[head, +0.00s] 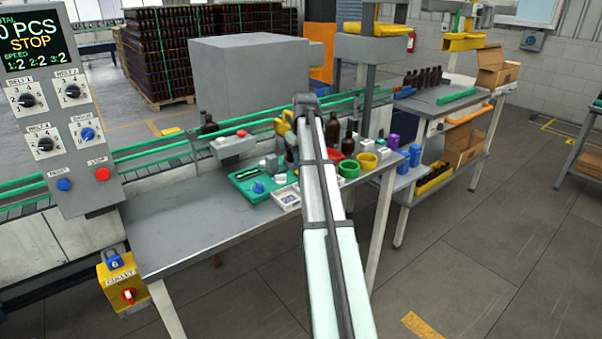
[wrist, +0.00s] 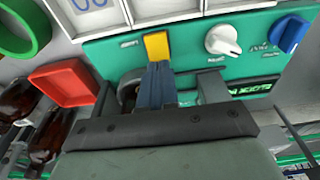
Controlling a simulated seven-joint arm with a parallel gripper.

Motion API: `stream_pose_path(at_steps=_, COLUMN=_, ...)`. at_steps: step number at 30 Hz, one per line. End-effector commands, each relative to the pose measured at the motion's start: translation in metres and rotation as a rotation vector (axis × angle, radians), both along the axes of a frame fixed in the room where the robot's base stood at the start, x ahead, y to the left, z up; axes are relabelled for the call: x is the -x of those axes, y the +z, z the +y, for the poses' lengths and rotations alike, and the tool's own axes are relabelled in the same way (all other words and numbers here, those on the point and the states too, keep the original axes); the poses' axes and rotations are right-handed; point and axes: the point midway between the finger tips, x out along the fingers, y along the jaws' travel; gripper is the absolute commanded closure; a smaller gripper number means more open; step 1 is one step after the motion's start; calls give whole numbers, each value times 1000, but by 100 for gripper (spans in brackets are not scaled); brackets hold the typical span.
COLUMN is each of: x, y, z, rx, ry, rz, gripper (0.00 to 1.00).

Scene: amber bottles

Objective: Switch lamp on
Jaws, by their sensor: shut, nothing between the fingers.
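A green control panel (wrist: 195,58) fills the middle of the wrist view; it also shows on the bench in the head view (head: 243,189). It carries a yellow switch (wrist: 157,46), a white knob (wrist: 222,40), a blue knob (wrist: 291,33) and a dark display with green characters (wrist: 250,88). Small labels are too blurred to read surely. My gripper (wrist: 158,72) is shut and empty, its fingertips right at the yellow switch's edge. I cannot tell whether they touch. A round grey part beside the fingers is partly hidden. In the head view my arm hides most of the gripper.
A white compartment tray (wrist: 168,10) borders the panel. The bench's left part (head: 190,225) is clear. A conveyor with green rails (head: 150,150) runs behind.

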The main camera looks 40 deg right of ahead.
Motion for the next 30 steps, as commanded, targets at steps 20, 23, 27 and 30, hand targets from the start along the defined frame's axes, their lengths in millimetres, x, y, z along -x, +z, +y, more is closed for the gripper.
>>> stream_pose_path(at_steps=20, x=0, y=-3, z=0, rx=0, ry=0, rz=0, gripper=100)
stream_pose_path(at_steps=23, x=0, y=-4, z=0, rx=0, ry=0, rz=0, gripper=100)
stream_pose_path(at_steps=27, x=0, y=-6, z=0, rx=0, ry=0, rz=0, gripper=100)
stream_pose_path(at_steps=30, x=0, y=-7, z=0, rx=0, ry=0, rz=0, gripper=100)
